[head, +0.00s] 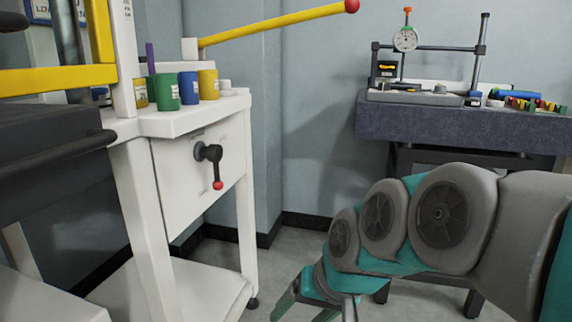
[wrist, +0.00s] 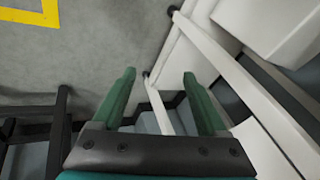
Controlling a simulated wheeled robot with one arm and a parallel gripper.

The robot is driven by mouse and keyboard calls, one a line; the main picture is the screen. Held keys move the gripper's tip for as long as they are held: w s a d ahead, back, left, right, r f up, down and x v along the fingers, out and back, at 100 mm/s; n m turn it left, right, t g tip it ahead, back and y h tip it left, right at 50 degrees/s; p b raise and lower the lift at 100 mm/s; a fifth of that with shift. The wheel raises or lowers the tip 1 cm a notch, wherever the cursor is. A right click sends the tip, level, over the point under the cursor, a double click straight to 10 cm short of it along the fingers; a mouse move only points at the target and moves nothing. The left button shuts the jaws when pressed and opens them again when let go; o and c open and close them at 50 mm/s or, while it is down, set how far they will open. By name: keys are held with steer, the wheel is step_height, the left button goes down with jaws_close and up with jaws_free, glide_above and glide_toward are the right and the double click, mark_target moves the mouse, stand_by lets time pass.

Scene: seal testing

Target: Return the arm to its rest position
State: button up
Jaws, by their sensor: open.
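My arm reaches in from the right edge of the head view, with its grey and teal links stretched low toward the middle. My gripper (head: 318,308) is at the bottom of that view, cut off by the lower edge. In the wrist view my gripper (wrist: 160,82) is open, its two green fingers apart with nothing between them. Beyond the fingers are the grey floor and white frame legs. The gripper is to the right of the white bench (head: 200,118) in the head view and below its top.
The bench carries coloured cups (head: 165,91), a black crank handle (head: 208,152) and a yellow lever (head: 275,24). A grey granite table (head: 460,122) with a dial gauge (head: 405,39) stands back right. Open floor (head: 290,240) lies between. The wrist view shows a yellow floor marking (wrist: 50,12).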

steer(key=s+d+f+g+h, duration=0.25)
steer(key=s+d+f, duration=0.25)
steer(key=s+d, duration=0.3)
steer(key=s+d+f+g+h, duration=0.25)
steer(key=s+d+f, duration=0.3)
steer(key=s, duration=0.45)
step_height(320, 180, up, 10)
steer(key=p, duration=1)
steer(key=shift+w+a+f+y, duration=0.15)
steer(key=shift+a+f+y, duration=0.05)
steer(key=shift+a+y, duration=0.2)
